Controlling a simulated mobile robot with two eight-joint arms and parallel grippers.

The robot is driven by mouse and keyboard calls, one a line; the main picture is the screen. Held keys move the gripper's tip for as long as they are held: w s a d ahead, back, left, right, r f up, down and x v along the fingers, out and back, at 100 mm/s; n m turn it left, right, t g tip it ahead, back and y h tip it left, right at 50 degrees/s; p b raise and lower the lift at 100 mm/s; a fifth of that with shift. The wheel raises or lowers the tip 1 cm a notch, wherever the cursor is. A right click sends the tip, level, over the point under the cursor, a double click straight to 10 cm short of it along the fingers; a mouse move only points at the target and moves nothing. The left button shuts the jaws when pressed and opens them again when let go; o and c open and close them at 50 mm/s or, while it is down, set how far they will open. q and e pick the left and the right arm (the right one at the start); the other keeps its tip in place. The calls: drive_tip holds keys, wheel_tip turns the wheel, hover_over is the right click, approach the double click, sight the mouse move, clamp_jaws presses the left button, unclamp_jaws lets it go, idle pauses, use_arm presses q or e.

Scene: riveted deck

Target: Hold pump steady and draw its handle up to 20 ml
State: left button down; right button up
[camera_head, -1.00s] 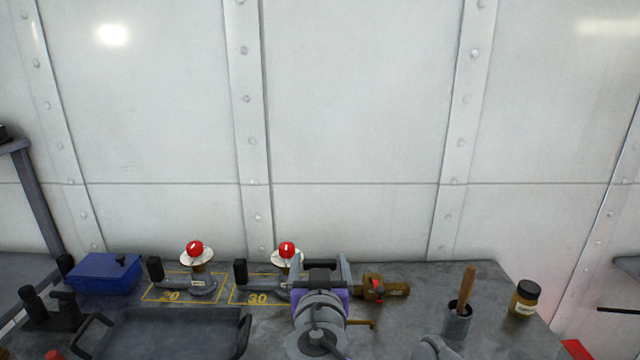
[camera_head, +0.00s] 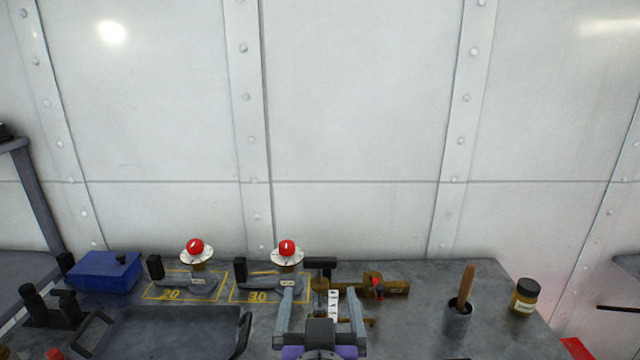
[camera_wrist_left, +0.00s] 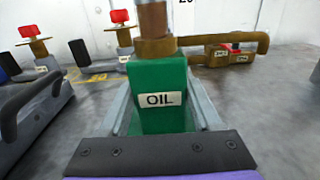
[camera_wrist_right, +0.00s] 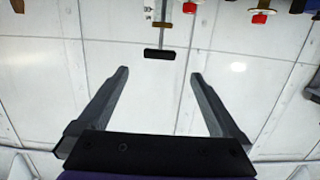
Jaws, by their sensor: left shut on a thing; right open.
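The pump has a green body labelled OIL (camera_wrist_left: 160,95) with a brass collar and spout in the left wrist view. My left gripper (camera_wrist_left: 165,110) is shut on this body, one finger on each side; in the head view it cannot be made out. The pump's black crossbar handle (camera_head: 320,263) tops a thin rod, with a white marked scale strip (camera_head: 333,303) below. My right gripper (camera_head: 320,305) is open and empty, in front of the handle and apart from it. In the right wrist view the handle (camera_wrist_right: 160,53) lies beyond the open fingertips, between their lines; the scale is unreadable.
Two red-knobbed fittings (camera_head: 196,247) (camera_head: 287,248) stand by yellow outlines marked 20 and 30. A brass valve (camera_head: 397,287) is right of the pump. A grey tray (camera_head: 170,330), blue box (camera_head: 105,272), grey cup (camera_head: 457,318) with wooden handle and jar (camera_head: 525,297) surround it.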

drive_tip(key=r, duration=0.5)
drive_tip(key=shift+s+r, duration=0.1)
drive_tip(key=shift+s, duration=0.3)
